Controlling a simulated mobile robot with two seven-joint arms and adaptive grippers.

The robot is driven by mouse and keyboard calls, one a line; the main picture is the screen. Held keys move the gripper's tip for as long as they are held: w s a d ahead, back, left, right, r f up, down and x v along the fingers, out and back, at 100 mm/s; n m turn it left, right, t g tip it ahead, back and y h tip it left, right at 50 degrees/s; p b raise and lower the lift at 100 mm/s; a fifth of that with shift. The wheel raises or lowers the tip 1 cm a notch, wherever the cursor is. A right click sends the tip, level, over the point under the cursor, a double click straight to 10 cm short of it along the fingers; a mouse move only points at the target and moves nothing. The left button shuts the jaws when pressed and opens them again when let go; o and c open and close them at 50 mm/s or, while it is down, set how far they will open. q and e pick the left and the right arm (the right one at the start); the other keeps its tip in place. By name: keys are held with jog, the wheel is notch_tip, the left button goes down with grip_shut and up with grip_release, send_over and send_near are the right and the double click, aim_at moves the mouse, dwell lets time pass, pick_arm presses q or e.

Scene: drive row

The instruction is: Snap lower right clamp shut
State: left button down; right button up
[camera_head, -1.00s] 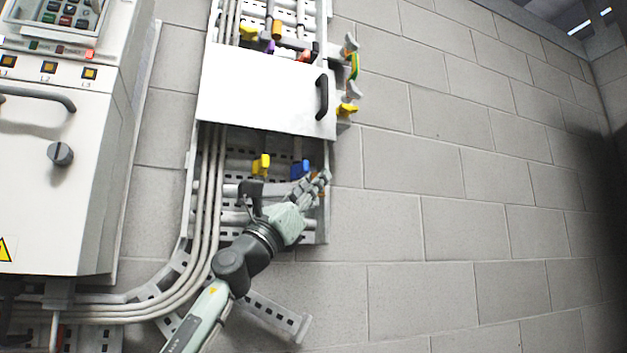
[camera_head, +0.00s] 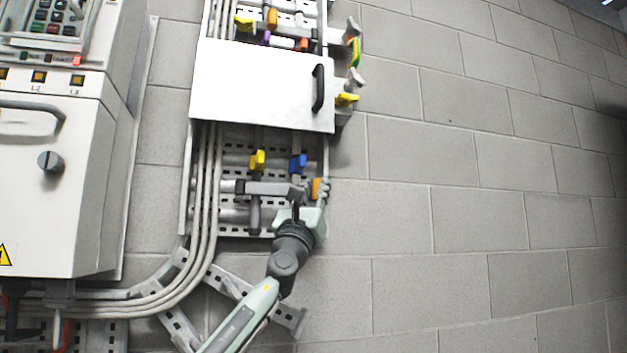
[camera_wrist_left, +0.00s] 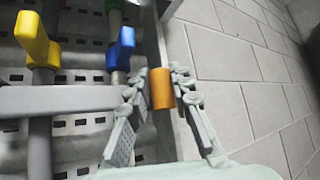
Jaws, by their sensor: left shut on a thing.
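My left gripper (camera_head: 319,188) is at the lower right edge of the open cable panel, its arm coming up from below. Its fingers are shut on an orange handle (camera_head: 316,190), which also shows as an upright orange cylinder (camera_wrist_left: 162,88) between the fingers in the left wrist view. A grey bar (camera_head: 268,188) runs level across the lower panel toward the gripper; it also shows in the left wrist view (camera_wrist_left: 60,100). Its join to the handle is hidden by the fingers. My right gripper is not in view.
Above the gripper are a yellow handle (camera_head: 258,160) and a blue handle (camera_head: 298,163). A white cover (camera_head: 260,85) with a black grip crosses the panel higher up. A control cabinet (camera_head: 60,180) stands at left. The block wall (camera_head: 480,200) at right is clear.

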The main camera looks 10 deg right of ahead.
pick_arm(q)
jog(key=shift+w+d+f+y, duration=0.1)
jog(key=shift+w+d+y, duration=0.15)
jog(key=shift+y, duration=0.15)
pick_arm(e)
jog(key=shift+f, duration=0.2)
pick_arm(q)
jog(key=shift+w+t, duration=0.1)
jog(key=shift+t, duration=0.2)
